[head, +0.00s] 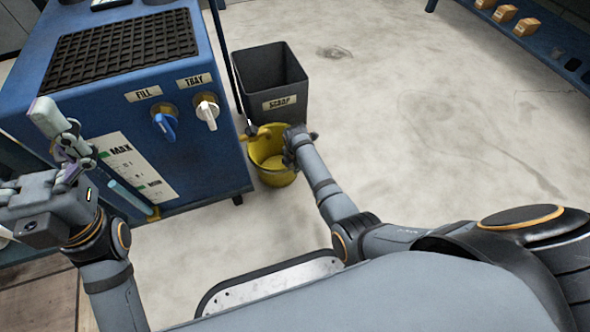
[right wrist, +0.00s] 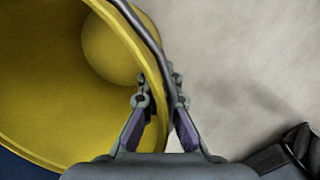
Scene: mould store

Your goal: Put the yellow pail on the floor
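The blue cabinet (head: 205,165) has a black grid top, blue and white taps and a label. The grey bin (head: 270,80) marked SCRAP stands close behind the pail. The concrete floor (head: 430,130) is clear to the right. A blue shelf (head: 540,45) with small boxes is at top right.

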